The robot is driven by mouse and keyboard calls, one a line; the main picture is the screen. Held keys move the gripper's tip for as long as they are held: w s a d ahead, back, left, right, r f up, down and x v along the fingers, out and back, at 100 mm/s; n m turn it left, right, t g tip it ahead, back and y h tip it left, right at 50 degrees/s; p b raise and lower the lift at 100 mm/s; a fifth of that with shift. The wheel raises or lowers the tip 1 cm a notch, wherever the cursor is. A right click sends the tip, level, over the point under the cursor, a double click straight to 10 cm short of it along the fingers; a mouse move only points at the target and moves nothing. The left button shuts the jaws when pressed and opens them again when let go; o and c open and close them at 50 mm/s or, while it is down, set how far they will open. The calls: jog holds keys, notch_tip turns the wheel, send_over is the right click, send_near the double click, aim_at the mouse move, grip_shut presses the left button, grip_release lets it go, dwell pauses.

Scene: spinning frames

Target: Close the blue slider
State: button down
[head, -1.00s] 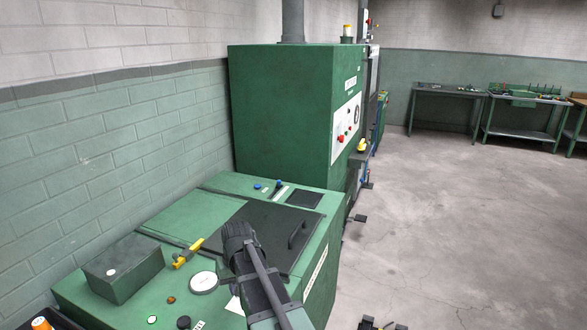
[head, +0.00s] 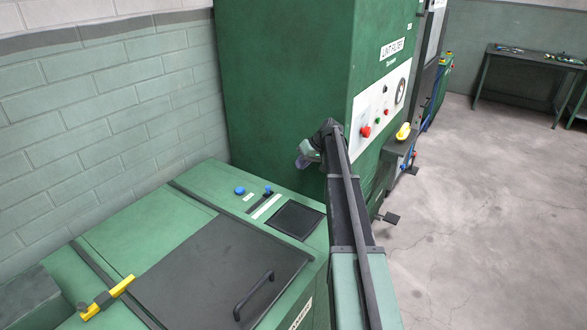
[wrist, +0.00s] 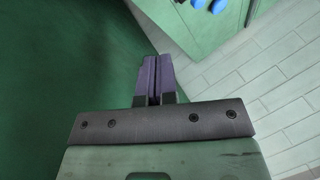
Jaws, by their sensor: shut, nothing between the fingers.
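The blue slider (head: 267,190) is a small blue knob at the upper end of a dark slot on the green machine top, left of a black square panel. Beside it, to the left, is a round blue button (head: 240,190). My gripper (head: 302,160) is above and to the right of the slider, in front of the tall green cabinet, apart from the slider. In the wrist view its two purple fingers (wrist: 152,60) are together with nothing between them. Blue parts (wrist: 218,5) are cut off at the top edge there; I cannot tell which is the slider.
The tall green lint filter cabinet (head: 285,70) stands behind my gripper, with a red button (head: 366,132) on its panel. A dark lid with a handle (head: 255,295) and a yellow lever (head: 108,298) lie nearer. Open floor (head: 480,220) is at right.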

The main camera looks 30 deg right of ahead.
jog(key=n+b, duration=0.1)
jog(key=b, duration=0.8)
send_near(276, 194)
jog(key=w+f, duration=0.3)
jog(key=shift+w+a, duration=0.2)
jog(key=shift+w, duration=0.1)
jog(key=a, duration=0.3)
jog(key=shift+a+r+p, duration=0.3)
jog(key=shift+p, duration=0.05)
jog(key=shift+a, duration=0.2)
jog(key=s+a, duration=0.1)
jog(key=a, duration=0.2)
jog(key=s+a, duration=0.2)
jog(key=a, duration=0.1)
jog(key=s+a, duration=0.1)
jog(key=a, duration=0.2)
jog(key=shift+s+a, duration=0.2)
jog(key=shift+s, duration=0.2)
